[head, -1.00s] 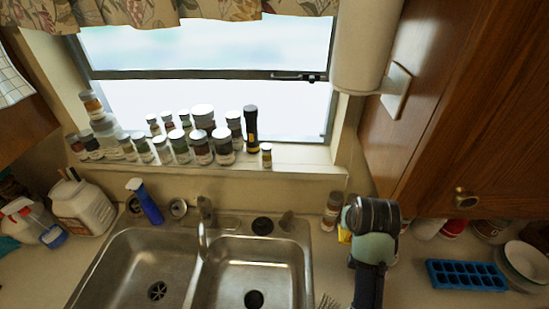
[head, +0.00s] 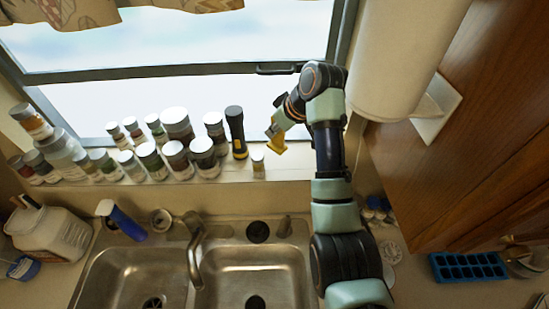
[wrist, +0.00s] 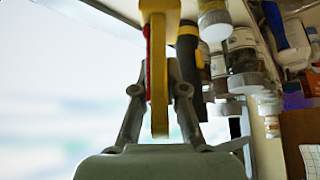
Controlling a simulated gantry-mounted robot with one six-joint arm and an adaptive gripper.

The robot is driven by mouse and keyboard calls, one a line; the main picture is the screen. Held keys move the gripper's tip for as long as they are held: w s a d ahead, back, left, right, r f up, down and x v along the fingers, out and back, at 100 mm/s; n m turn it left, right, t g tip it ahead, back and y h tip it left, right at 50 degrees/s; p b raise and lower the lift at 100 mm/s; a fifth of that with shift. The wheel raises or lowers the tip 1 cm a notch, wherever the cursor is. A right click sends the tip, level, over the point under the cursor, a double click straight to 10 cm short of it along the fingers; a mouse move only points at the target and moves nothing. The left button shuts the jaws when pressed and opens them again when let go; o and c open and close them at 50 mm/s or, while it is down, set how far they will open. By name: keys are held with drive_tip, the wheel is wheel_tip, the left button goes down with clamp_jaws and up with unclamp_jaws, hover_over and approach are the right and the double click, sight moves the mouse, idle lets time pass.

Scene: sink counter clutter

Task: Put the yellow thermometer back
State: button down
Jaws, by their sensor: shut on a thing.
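The yellow thermometer (head: 275,140) is in my gripper (head: 281,128), held just above the right part of the window sill, to the right of the black-and-yellow flashlight. In the wrist view the thermometer (wrist: 159,95) is a flat yellow piece with a red strip on one side, between the two fingers of my gripper (wrist: 160,75). The fingers are shut on it. I cannot tell whether its lower end touches the sill.
A paper towel roll (head: 405,55) hangs at right. The sink (head: 250,262) lies below. The right end of the sill (head: 310,165) looks clear.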

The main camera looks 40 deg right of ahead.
sight(284, 143)
wheel_tip(284, 143, down, 8)
drive_tip(key=shift+s+r+p, duration=0.1)
drive_tip(key=shift+p, duration=0.7)
drive_tip(key=shift+f, duration=0.2)
drive_tip(key=c, duration=1.2)
unclamp_jaws()
drive_tip(key=shift+r, duration=0.3)
drive_tip(key=b+v, duration=0.1)
drive_tip(key=v, duration=0.6)
drive_tip(key=shift+s+r+b, duration=0.1)
drive_tip(key=shift+b, duration=0.2)
